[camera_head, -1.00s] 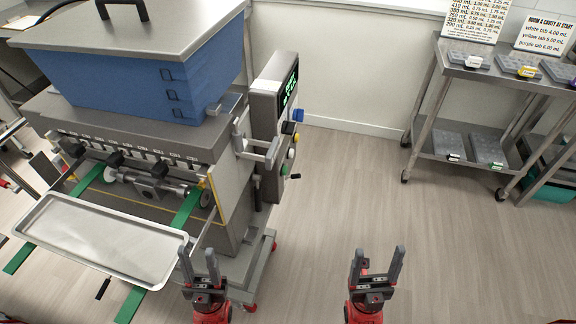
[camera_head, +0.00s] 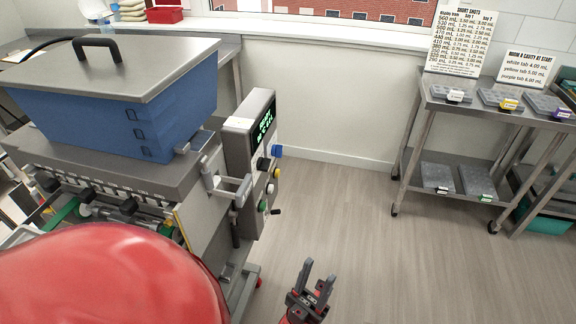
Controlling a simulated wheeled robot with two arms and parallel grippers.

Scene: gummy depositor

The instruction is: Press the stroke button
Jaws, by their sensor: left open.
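The depositor's grey control box (camera_head: 238,150) has a lit green display (camera_head: 264,127). On its side are a blue knob (camera_head: 277,151), a black knob (camera_head: 262,164), a yellow button (camera_head: 277,172), a white button (camera_head: 270,188) and a green button (camera_head: 262,206). Labels are too small to read, so I cannot tell which is the stroke button. My left gripper (camera_head: 318,270) is open and empty, below and right of the controls, apart from them. My red left arm (camera_head: 105,275) covers the lower left. My right gripper is not in view.
The blue hopper (camera_head: 120,115) with its grey lid is on the depositor at left. A steel cart (camera_head: 425,110) with several moulds and signs stands at right. The floor (camera_head: 350,225) between depositor and cart is clear.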

